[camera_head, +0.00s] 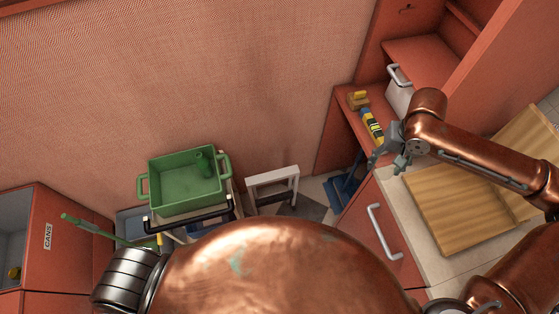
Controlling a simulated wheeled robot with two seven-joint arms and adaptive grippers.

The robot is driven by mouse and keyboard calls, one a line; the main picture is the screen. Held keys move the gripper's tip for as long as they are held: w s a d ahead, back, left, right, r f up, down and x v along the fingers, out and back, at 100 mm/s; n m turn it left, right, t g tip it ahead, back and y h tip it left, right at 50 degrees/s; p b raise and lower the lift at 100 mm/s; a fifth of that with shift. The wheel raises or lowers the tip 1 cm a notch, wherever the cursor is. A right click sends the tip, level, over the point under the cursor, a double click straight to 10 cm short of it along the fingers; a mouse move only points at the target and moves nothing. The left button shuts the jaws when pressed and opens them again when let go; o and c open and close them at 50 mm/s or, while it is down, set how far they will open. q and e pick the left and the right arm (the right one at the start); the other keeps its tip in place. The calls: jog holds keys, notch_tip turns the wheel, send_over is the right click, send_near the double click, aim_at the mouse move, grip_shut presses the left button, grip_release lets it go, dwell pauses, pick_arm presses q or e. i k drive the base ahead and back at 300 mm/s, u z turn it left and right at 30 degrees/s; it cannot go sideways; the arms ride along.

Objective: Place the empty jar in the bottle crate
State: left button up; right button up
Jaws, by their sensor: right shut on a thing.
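My right gripper (388,158) is at the right, beside the red shelf unit and above the front edge of the counter. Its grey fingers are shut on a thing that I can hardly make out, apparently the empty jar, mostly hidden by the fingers. A green open crate (184,187), the likely bottle crate, stands at the left on a low cart. The crate is well apart from my right gripper. My left gripper is not in view.
A yellow, black and blue item (372,124) lies on the red shelf (345,125), near a white handled box (399,97). A wooden tray (450,205) lies on the counter. A white stand (272,181) is right of the crate. A red cabinet (62,240) stands far left.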

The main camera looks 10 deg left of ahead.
aim_at(176, 190)
jog(key=u, duration=2.65)
jog(key=i, duration=0.6)
